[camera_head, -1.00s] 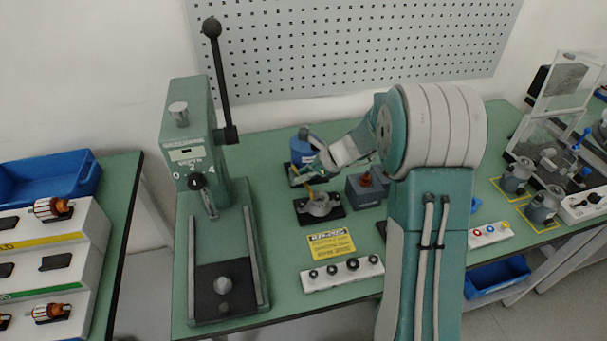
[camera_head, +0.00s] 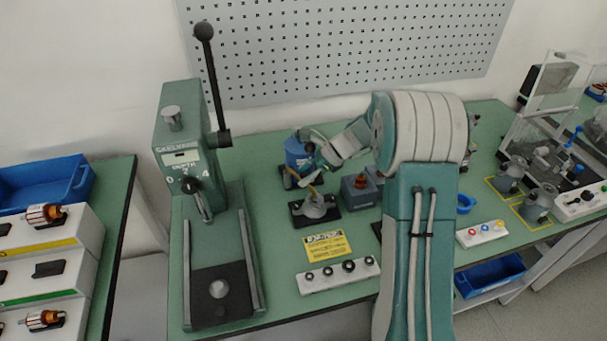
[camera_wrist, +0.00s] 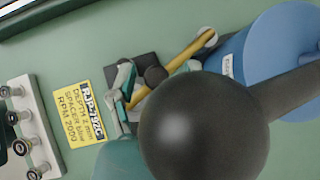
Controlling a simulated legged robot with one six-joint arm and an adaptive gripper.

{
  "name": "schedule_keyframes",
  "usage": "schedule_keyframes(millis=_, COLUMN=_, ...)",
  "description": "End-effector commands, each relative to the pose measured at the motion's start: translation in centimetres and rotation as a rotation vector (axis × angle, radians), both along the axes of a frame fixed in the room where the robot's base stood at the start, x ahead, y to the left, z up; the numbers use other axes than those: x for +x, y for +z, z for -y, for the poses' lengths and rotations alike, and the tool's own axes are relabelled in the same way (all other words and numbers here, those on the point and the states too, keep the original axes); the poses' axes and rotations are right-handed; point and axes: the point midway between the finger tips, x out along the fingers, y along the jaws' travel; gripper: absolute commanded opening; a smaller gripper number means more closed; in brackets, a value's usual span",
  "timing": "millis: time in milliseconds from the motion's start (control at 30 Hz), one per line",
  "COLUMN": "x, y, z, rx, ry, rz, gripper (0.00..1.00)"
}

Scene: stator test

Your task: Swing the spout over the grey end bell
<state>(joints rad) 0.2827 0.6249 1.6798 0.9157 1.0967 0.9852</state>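The grey end bell (camera_head: 316,207) sits on a black plate in the middle of the bench. Just behind it stands a blue dispenser (camera_head: 297,155), also large at the right of the wrist view (camera_wrist: 275,62). Its thin yellow spout (camera_wrist: 185,57) slants down-left in the wrist view, and its end lies at or over the end bell, partly covered. My gripper (camera_head: 316,172) is beside the dispenser, at the spout. Its fingers are partly hidden, so their grip on the spout is unclear. A dark ball (camera_wrist: 205,135) blocks much of the wrist view.
A green lever press (camera_head: 185,140) stands left. A yellow card (camera_head: 328,246) and a white strip with several dark knobs (camera_head: 338,275) lie in front of the end bell. A grey block with a red-brown top (camera_head: 360,192) is close on the right.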

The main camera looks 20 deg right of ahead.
Motion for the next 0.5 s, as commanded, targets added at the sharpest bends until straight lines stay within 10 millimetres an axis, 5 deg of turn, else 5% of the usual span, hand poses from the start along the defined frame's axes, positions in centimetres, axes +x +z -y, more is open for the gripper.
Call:
schedule_keyframes(millis=267, x=-0.1, y=0.3, z=0.1, rx=0.001, ry=0.001, rz=0.001, gripper=0.65)
schedule_keyframes(millis=500, x=-0.6, y=2.9, z=2.8, rx=0.000, ry=-0.002, rz=0.004, gripper=0.65)
